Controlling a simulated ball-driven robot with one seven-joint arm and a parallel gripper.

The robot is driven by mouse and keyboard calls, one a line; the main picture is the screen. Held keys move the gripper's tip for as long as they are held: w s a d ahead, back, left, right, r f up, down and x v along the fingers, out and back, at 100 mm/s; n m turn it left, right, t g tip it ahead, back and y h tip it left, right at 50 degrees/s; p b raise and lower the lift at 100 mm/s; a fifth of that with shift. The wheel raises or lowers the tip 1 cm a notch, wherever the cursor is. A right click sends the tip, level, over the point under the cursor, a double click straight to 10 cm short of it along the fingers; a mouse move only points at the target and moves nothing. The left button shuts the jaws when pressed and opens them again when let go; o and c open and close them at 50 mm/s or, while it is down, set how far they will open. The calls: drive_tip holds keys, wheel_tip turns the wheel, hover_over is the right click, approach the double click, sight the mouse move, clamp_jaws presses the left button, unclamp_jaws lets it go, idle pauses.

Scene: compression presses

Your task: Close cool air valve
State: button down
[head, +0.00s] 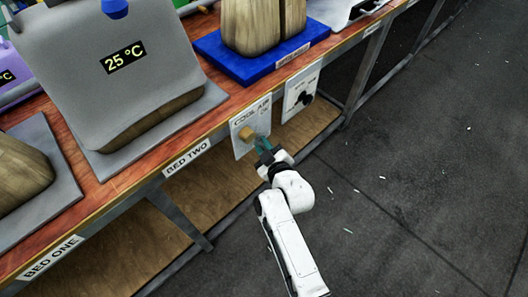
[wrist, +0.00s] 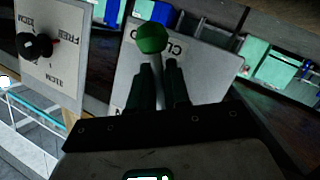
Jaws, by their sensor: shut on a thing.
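The cool air valve panel (head: 239,149) is a white plate labelled COOL AIR on the front of the bench, below its edge. My gripper (head: 264,146) is at this panel. In the wrist view my two dark fingers (wrist: 162,72) stand either side of the stem just below the knob, closed on it. The fingers and wrist hide the lower part of the panel and the stem's base.
A second white panel (head: 293,103) with a black knob (wrist: 35,46) is to the right in the head view. The wooden bench edge (head: 215,123) runs above, carrying a grey press (head: 150,60) reading 25 °C. The dark floor (head: 410,160) at right is open.

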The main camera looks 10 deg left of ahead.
drive_tip(key=s+a+m+g, duration=0.1)
drive_tip(key=m, duration=0.1)
drive_tip(key=s+a+f+m+g+y, duration=0.1)
drive_tip(key=s+m, duration=0.1)
drive_tip(key=shift+a+g, duration=0.1)
drive_tip(key=shift+g, duration=0.3)
drive_tip(key=shift+f, duration=0.1)
idle(0.4)
drive_tip(key=c, duration=1.2)
unclamp_jaws()
drive_tip(key=shift+o, duration=0.2)
drive_tip(key=p+v, duration=0.1)
drive_tip(key=v, duration=1)
drive_tip(key=shift+p, duration=0.3)
drive_tip(key=shift+w+a, duration=0.1)
